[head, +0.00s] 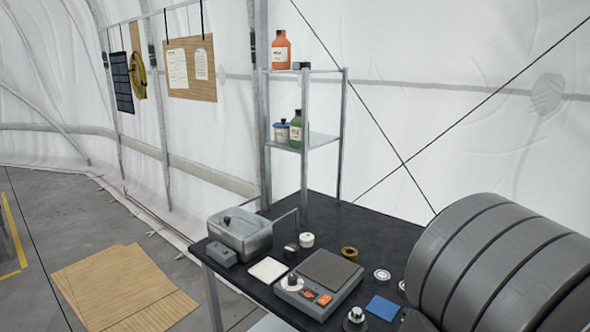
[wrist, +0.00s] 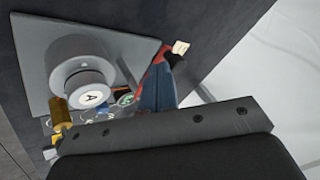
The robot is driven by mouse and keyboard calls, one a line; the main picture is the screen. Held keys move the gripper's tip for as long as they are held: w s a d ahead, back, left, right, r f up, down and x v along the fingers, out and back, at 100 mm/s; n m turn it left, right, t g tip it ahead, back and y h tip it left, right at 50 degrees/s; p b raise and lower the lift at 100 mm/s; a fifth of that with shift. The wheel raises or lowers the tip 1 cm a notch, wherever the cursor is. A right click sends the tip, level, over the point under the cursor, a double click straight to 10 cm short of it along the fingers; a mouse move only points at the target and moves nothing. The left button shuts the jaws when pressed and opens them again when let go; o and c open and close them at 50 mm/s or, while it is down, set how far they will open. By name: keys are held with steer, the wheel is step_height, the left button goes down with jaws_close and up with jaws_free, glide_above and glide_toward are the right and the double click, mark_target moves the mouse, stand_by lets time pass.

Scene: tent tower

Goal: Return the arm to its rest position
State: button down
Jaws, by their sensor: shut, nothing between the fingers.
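My gripper (wrist: 165,128) shows in the wrist view as a dark grey bar with bolts and a black body across the bottom. It is shut with nothing held. Its fingertips are not clearly seen. Beyond it in the wrist view is a grey plate (wrist: 125,48) with a round grey cylinder and a white cap marked "A" (wrist: 90,97). My gripper does not show in the head view.
The black table (head: 385,238) holds a metal basin (head: 240,236), a scale-like device (head: 325,280), a white square (head: 268,270), a blue square (head: 382,308) and small round parts. A shelf rack (head: 305,140) with bottles stands behind. The table's right end is hidden.

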steer(key=s+a+f+v, duration=0.1)
steer(key=s+f+v, duration=0.1)
steer(key=v, duration=1)
steer(key=w+d+f, duration=0.6)
steer(key=w+f, duration=0.1)
steer(key=f, duration=0.1)
steer(key=shift+s+d+r+n+t+y, duration=0.1)
steer(key=shift+s+n+t+y, duration=0.2)
steer(key=shift+s+n, duration=0.7)
steer(key=shift+s+d+r+n+t+y, duration=0.1)
steer(key=shift+s+n+t+y, duration=0.2)
steer(key=shift+s, duration=1.4)
steer(key=shift+s+d+n+t+y, duration=0.15)
steer(key=shift+s+n+y, duration=0.4)
steer(key=shift+s, duration=0.8)
